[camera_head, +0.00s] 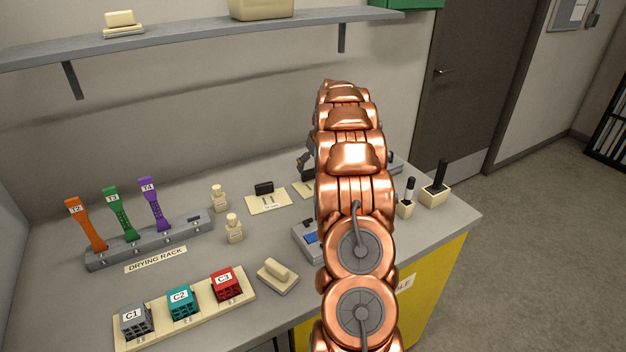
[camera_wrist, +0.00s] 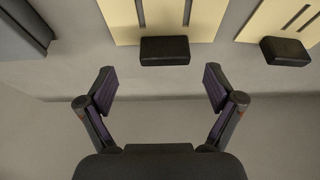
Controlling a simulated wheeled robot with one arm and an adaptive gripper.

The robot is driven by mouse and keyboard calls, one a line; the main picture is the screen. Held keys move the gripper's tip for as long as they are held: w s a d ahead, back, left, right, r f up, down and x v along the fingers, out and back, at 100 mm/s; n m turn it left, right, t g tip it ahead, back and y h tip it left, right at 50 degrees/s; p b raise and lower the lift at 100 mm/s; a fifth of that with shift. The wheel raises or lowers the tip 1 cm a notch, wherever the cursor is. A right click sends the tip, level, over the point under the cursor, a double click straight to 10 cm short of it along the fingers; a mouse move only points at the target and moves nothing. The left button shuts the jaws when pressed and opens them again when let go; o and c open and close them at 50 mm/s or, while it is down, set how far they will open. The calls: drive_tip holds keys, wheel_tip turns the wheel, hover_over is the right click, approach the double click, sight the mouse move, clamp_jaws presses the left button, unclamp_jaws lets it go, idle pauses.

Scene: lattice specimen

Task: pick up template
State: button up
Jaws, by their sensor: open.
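Upright tagged strips stand in the grey drying rack (camera_head: 150,240) at the left of the head view: orange T2 (camera_head: 86,224), green T3 (camera_head: 120,214) and purple T4 (camera_head: 153,205). No label reads "template", so I cannot tell which thing is the template. In the wrist view my gripper (camera_wrist: 160,88) is open and empty, its fingers wide apart. Ahead of it is a dark block (camera_wrist: 165,50) on a slotted cream plate (camera_wrist: 120,20), apart from the fingers. In the head view my copper arm hides most of the gripper.
A second dark block (camera_wrist: 285,51) lies right in the wrist view. In the head view, a cream tray (camera_head: 190,323) holds cubes C1, C2 and C3 in front. Small bottles (camera_head: 234,228) stand near the rack. A cream block (camera_head: 278,274) and brush pots (camera_head: 435,190) stand nearby. A shelf (camera_head: 200,40) hangs above.

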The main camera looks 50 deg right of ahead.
sight(311, 171)
drive_tip(key=shift+a+f+p, duration=0.15)
drive_tip(key=shift+f+p, duration=0.15)
drive_tip(key=shift+f, duration=0.05)
drive_tip(key=shift+a+p+x, duration=0.1)
drive_tip(key=shift+p+x, duration=0.3)
drive_tip(key=shift+x, duration=0.6)
drive_tip(key=shift+a+p+x, duration=0.15)
drive_tip(key=shift+p+x, duration=0.2)
drive_tip(key=shift+x, duration=0.7)
drive_tip(key=shift+d, duration=0.1)
drive_tip(key=c, duration=1.2)
drive_tip(key=shift+r, duration=0.15)
drive_tip(key=shift+c, duration=0.2)
